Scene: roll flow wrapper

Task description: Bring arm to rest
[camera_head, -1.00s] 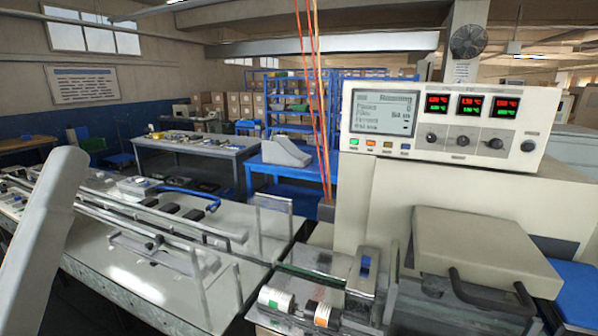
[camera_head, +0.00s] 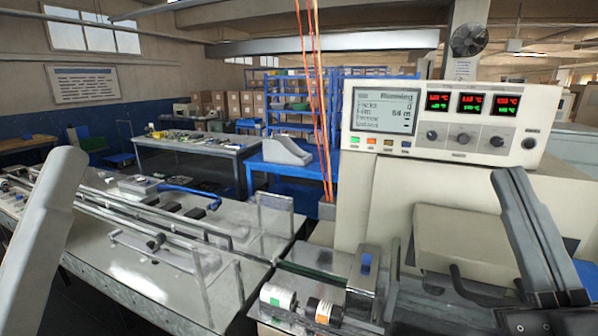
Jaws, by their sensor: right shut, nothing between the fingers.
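My right gripper (camera_head: 509,178) is at the right of the head view, its long grey fingers pointing up and slightly left. It is shut and empty, in front of the beige wrapper housing (camera_head: 365,215) and partly hiding the beige cover (camera_head: 450,240) with its dark handle. I cannot tell whether it touches anything. A pale grey link of my left arm (camera_head: 42,235) stands at the left edge. My left gripper is out of view.
The control panel (camera_head: 440,125) reads "Running", with lit red and green readouts. Two small rolls, one green-marked (camera_head: 278,297) and one orange-marked (camera_head: 323,310), sit at the machine's front. The metal infeed rails (camera_head: 150,225) run along the left bench.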

